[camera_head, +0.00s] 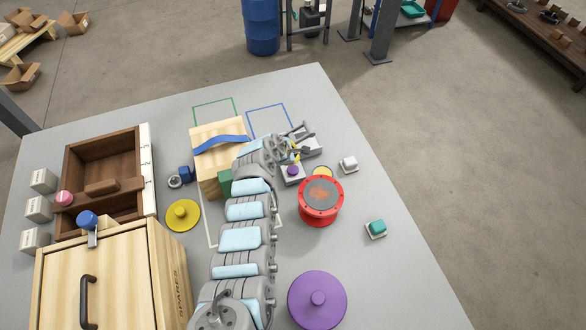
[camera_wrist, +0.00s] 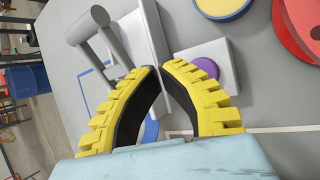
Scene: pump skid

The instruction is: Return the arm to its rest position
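My arm reaches from the front edge of the table up to its middle in the head view. My gripper (camera_head: 293,152) hangs over the table beside a grey block with a bar handle (camera_head: 312,146). In the wrist view, the yellow fingers of my gripper (camera_wrist: 161,70) curve in until their tips nearly meet, with nothing held between them. The grey block and its bar handle (camera_wrist: 95,32) lie just beyond the fingertips. A white box with a purple button (camera_wrist: 205,66) is close to the right finger.
A red round container (camera_head: 320,203) stands right of my arm, near a purple lidded disc (camera_head: 317,299). A wooden box with blue handle (camera_head: 219,150) and a yellow disc (camera_head: 183,215) are left of it. A wooden cabinet (camera_head: 110,275) fills the front left. The table's right side is mostly clear.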

